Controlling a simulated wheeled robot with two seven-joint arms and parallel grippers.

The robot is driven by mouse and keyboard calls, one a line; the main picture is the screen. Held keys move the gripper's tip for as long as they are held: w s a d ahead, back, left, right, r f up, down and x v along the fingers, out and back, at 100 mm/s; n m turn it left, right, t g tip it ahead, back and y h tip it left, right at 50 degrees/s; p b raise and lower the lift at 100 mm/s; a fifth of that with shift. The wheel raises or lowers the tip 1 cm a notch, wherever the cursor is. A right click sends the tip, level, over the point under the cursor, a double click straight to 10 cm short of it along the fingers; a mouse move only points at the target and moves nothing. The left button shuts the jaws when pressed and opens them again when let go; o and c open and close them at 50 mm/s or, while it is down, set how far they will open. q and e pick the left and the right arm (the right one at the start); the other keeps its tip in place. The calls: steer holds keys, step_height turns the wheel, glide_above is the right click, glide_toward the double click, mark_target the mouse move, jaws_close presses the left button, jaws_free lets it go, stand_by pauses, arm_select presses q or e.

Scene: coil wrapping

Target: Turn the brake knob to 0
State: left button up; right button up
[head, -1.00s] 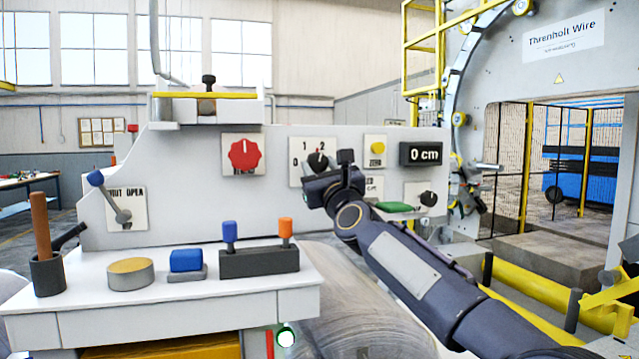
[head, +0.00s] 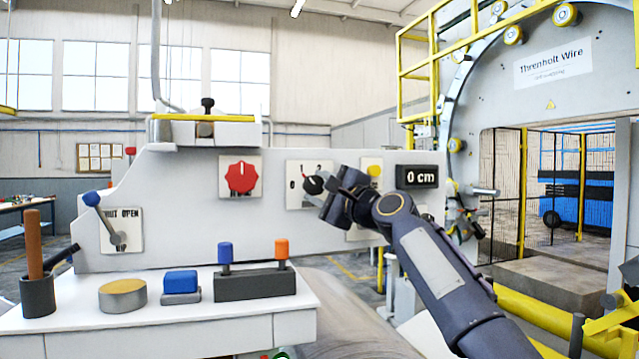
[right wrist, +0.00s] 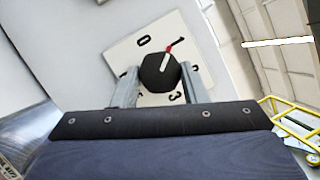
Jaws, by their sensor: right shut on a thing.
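The brake knob (head: 313,185) is a black dial knob on a white plate (head: 293,190) on the grey console front. In the right wrist view the knob (right wrist: 155,75) has a white pointer with a red tip, which points at or very near the 1; the 0 stands to the left of it. My right gripper (right wrist: 158,84) is shut on the knob, one grey finger on each side. In the head view the right gripper (head: 328,194) reaches the knob from the right and hides part of the plate. My left gripper is not in view.
A red knob (head: 241,177) sits left of the brake knob. A yellow button (head: 375,171) and a "0 cm" display (head: 419,176) are to the right. A blue-tipped lever (head: 105,220) is at far left. A white shelf (head: 180,320) with several items stands in front.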

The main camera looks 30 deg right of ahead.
steer(key=n+g+p, duration=0.1)
steer(key=n+p, duration=0.1)
steer(key=n, duration=0.1)
steer(key=r+n+g+p, duration=0.1)
steer(key=n+p, duration=0.1)
steer(key=shift+n+p, duration=0.4)
steer(key=n+g+p, duration=0.1)
steer(key=n+p, duration=0.1)
steer(key=shift+n+p, duration=0.3)
steer(key=shift+p, duration=0.05)
steer(key=shift+n+g+p, duration=0.4)
steer(key=shift+n+p, duration=0.2)
steer(key=shift+n, duration=0.1)
steer(key=shift+f, duration=0.1)
steer(key=o, duration=1)
steer(key=shift+c, duration=0.2)
